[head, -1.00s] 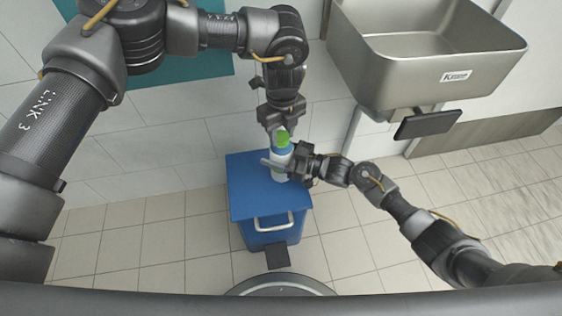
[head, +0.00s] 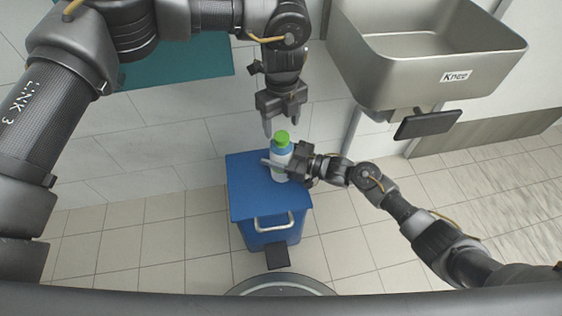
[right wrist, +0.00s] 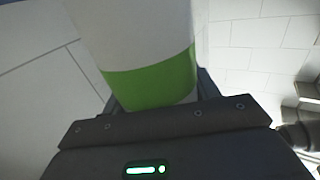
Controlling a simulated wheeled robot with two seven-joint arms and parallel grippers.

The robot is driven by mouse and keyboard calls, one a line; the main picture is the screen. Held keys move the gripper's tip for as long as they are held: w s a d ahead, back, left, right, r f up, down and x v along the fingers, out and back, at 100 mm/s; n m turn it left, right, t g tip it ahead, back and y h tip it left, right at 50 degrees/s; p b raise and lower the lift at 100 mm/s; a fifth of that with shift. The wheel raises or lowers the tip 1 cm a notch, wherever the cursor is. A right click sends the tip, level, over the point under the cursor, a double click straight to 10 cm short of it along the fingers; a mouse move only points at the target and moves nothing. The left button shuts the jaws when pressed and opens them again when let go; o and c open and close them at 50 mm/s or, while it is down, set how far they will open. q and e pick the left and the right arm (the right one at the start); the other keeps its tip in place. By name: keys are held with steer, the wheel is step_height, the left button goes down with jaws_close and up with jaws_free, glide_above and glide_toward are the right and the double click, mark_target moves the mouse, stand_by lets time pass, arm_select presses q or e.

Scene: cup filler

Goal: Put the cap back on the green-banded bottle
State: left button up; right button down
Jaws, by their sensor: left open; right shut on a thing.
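The bottle (head: 281,157) stands upright over the blue bin top, with a blue shoulder and a white body. A green cap (head: 282,137) sits on its top, and it looks straight. The green band (right wrist: 150,80) around the white body shows close up in the right wrist view. My right gripper (head: 281,169) is shut on the bottle's body from the right side. My left gripper (head: 281,124) is open and empty just above the cap, its fingers pointing down. How tightly the cap sits cannot be seen, and the bottle's base is partly hidden.
The blue bin (head: 247,198) has a silver handle (head: 273,222) and a dark pedal (head: 277,256). A steel sink (head: 430,70) hangs on the wall at the upper right, with a dark plate (head: 428,123) below. The bin top left of the bottle is clear.

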arm_select(q)
step_height(320, 180, up, 8)
stand_by(0.5)
arm_select(e)
steer(key=shift+c, duration=1.6)
jaws_free()
arm_select(q)
steer(key=shift+r+p, duration=0.8)
steer(key=shift+p, duration=0.05)
arm_select(e)
steer(key=v, duration=1)
steer(key=shift+s+d, duration=0.2)
steer(key=shift+d, duration=0.15)
